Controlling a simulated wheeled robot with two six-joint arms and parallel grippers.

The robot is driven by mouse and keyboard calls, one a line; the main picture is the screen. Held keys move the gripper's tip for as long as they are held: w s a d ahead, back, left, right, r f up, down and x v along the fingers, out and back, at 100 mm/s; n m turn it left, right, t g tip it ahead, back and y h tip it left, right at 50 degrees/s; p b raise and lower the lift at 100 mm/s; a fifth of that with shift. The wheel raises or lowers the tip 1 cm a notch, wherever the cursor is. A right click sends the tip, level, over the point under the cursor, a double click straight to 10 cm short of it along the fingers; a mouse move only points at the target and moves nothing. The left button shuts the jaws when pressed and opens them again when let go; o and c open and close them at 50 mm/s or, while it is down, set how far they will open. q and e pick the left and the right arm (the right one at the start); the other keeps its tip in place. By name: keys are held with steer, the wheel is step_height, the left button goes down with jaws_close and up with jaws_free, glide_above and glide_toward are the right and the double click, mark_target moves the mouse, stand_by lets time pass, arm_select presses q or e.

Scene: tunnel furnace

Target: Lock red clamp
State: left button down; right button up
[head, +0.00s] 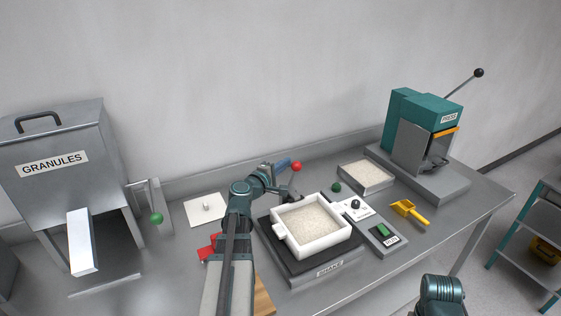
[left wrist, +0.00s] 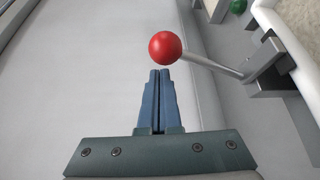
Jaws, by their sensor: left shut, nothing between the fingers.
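The red clamp shows as a red ball knob (head: 296,166) behind the white mould box. In the left wrist view the red knob (left wrist: 165,47) sits on a grey rod (left wrist: 213,66) that runs right to a metal bracket (left wrist: 270,65) beside the white box. My left gripper (head: 287,164) is shut and empty, with its blue fingers just left of the knob in the head view. In the left wrist view the fingertips (left wrist: 160,72) are right by the knob; I cannot tell whether they touch it. My right gripper is out of view.
The white box (head: 348,237) of granules stands on the dark shaker plate (head: 330,272). Behind are a tray (head: 385,183) and a green ball (head: 336,187). A yellow scoop (head: 408,211), the teal press (head: 408,105) and the granules hopper (head: 70,190) stand to the sides.

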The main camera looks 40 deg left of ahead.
arm_select(q)
steer(key=shift+s+d+f+b, duration=0.15)
steer(key=shift+s+d+f, duration=0.1)
steer(key=shift+d, duration=0.25)
steer(key=shift+s+d+f+b, duration=0.15)
steer(key=shift+s+d, duration=0.1)
steer(key=shift+d, duration=0.25)
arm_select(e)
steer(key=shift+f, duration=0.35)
